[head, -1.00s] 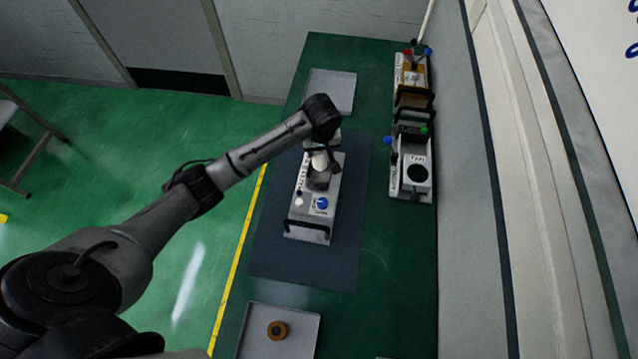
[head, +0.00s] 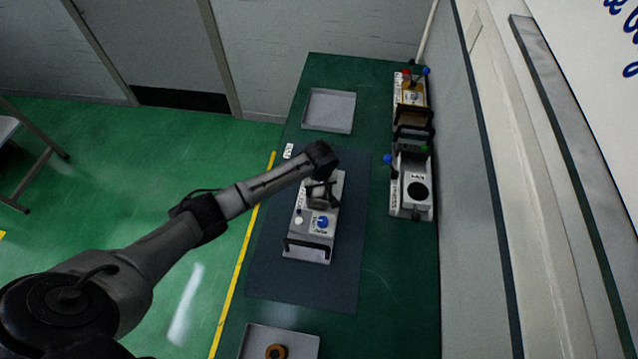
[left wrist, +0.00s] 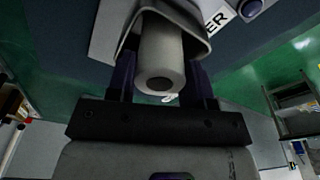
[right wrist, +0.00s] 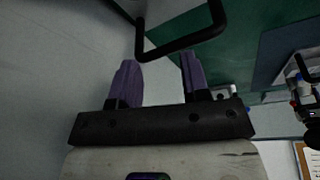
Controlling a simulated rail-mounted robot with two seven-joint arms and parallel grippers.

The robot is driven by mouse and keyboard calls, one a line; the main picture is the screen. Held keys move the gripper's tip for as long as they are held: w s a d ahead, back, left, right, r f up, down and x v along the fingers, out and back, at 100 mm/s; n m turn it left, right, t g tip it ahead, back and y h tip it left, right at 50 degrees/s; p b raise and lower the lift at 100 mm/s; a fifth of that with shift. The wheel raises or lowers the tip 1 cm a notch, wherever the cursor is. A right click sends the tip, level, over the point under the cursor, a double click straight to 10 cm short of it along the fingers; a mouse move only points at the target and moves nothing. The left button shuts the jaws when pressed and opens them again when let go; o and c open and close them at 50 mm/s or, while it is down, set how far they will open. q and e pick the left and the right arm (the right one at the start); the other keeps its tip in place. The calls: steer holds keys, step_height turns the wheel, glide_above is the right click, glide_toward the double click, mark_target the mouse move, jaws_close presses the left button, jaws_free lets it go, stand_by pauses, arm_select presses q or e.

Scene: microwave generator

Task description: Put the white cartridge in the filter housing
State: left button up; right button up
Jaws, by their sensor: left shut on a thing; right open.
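The white cartridge (left wrist: 160,62) is a pale cylinder with a small hole in its near end, seen in the left wrist view. My left gripper (head: 320,185) is shut on it, one finger on each side. The filter housing (head: 322,202) is a dark grey cup on the light grey unit on the mat. In the left wrist view the housing's curved rim (left wrist: 205,42) surrounds the far part of the cartridge. The cartridge's far end is hidden, so I cannot tell whether it is seated. My right gripper (right wrist: 158,85) is open and empty.
The unit has a blue knob (head: 322,222) and a black front handle (head: 307,248). A grey tray (head: 329,110) is empty at the back; another tray (head: 250,340) holds a brown ring (head: 276,352). More units (head: 412,190) stand along the wall. A black handle (right wrist: 180,45) is beyond my right gripper.

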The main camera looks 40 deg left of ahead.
arm_select(q)
steer(key=shift+f, duration=0.1)
steer(key=o, duration=0.9)
steer(key=shift+o, duration=0.2)
step_height(320, 180, up, 12)
steer(key=d, duration=0.1)
steer(key=shift+s, duration=0.4)
steer(key=shift+d, duration=0.1)
